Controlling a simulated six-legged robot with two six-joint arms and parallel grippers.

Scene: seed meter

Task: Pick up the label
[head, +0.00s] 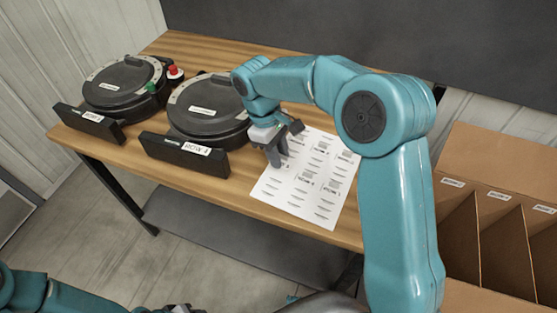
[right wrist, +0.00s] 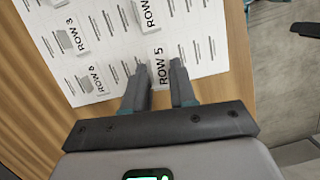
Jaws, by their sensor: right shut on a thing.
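A white sheet (head: 318,204) bearing several small labels with printed text lies on the wooden table; it also shows in the right wrist view (right wrist: 110,30). My right gripper (head: 278,157) is over the sheet's left side. In the right wrist view, my right gripper (right wrist: 157,82) has its fingers on either side of a label reading ROW 5 (right wrist: 158,66) and is shut on it. Labels reading ROW 3 (right wrist: 75,40) and another ROW label (right wrist: 95,80) lie nearby on the sheet. My left gripper (head: 186,308) barely shows at the bottom edge; its fingers are cut off.
Two round dark seed meters (head: 118,84) (head: 206,108) stand on the table (head: 240,188) left of the sheet, with labelled black bars in front. Red (head: 175,72) and green (head: 151,88) knobs sit between them. A divided cardboard box (head: 490,190) stands at the right.

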